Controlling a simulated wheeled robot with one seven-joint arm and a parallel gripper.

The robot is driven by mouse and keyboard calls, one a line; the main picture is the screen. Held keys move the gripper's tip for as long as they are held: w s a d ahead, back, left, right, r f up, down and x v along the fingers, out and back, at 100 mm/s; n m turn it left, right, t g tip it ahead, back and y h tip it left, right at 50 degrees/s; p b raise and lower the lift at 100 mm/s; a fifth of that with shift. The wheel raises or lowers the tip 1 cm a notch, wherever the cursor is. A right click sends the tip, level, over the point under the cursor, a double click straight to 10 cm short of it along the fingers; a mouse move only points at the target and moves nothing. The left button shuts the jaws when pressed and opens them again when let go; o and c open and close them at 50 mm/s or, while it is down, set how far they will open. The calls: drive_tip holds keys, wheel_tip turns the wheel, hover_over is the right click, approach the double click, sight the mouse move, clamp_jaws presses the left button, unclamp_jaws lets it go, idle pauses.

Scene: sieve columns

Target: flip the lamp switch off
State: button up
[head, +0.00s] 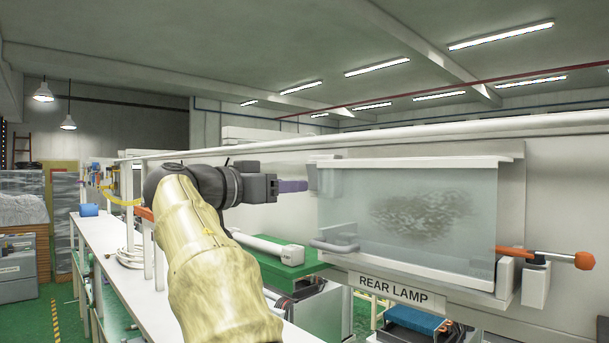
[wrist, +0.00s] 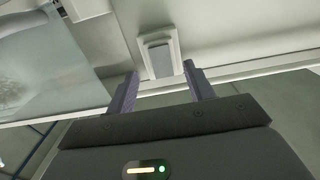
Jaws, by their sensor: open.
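A pale rocker switch on a light plate (wrist: 158,56) shows in the wrist view on a white wall, just beyond and between my fingertips. My gripper (wrist: 158,82) is open with two purple-grey fingers, and nothing is between them. In the head view my gripper (head: 300,186) points right at a pale box-like piece (head: 326,178) at the left edge of a glass panel. A small gap seems to lie between fingertips and switch; contact cannot be told. The rocker's on or off position cannot be told. A "REAR LAMP" label (head: 395,288) is below the panel.
The glass panel (head: 410,215) with dark grains stands right of my gripper, and it also shows in the wrist view (wrist: 60,80). A grey handle (head: 334,245) juts out below left. An orange-knobbed lever (head: 550,256) is at the right. A white bench (head: 115,250) runs left.

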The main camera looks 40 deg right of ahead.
sight(313, 184)
drive_tip(key=d+p, duration=0.1)
drive_tip(key=d, duration=0.1)
drive_tip(key=d+p, duration=0.1)
drive_tip(key=d, duration=0.1)
drive_tip(key=shift+w+d+r, duration=0.15)
drive_tip(key=shift+d+r, duration=0.05)
drive_tip(key=shift+d, duration=0.05)
drive_tip(key=shift+w+d+f+p, duration=0.1)
drive_tip(key=shift+d+f+p, duration=0.15)
drive_tip(key=shift+d, duration=0.45)
drive_tip(key=c, duration=1)
